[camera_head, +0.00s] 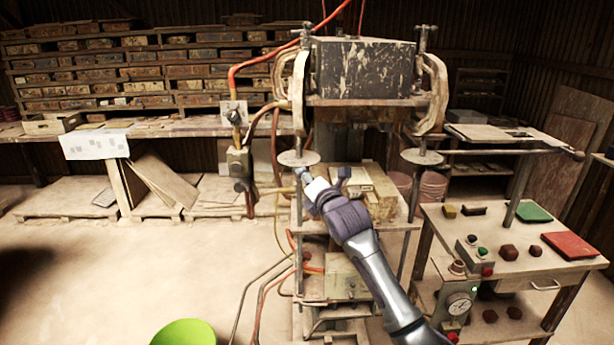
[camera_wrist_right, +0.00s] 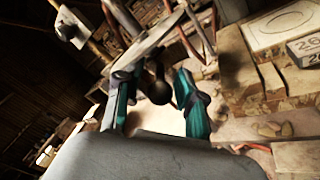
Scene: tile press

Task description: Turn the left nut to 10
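The press (camera_head: 365,68) stands in the middle of the head view. A pale round disc (camera_head: 298,158) sits on its left rod, and a matching disc (camera_head: 421,157) on its right rod. My right gripper (camera_head: 318,181) is just below the left disc. In the right wrist view, a dark rounded nut (camera_wrist_right: 154,84) lies between the two teal fingers of this gripper (camera_wrist_right: 153,92). The fingers are spread, with a gap visible beside the nut. In the head view the nut is hidden, and I cannot read any number on the disc. My left gripper is not in view.
A side table (camera_head: 470,225) with buttons, a green plate (camera_head: 534,212) and a red plate (camera_head: 569,245) stands at the right. Orange hoses and pipes run left of the press. A lime-green round thing (camera_head: 184,333) is at the bottom. The left floor is mostly clear.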

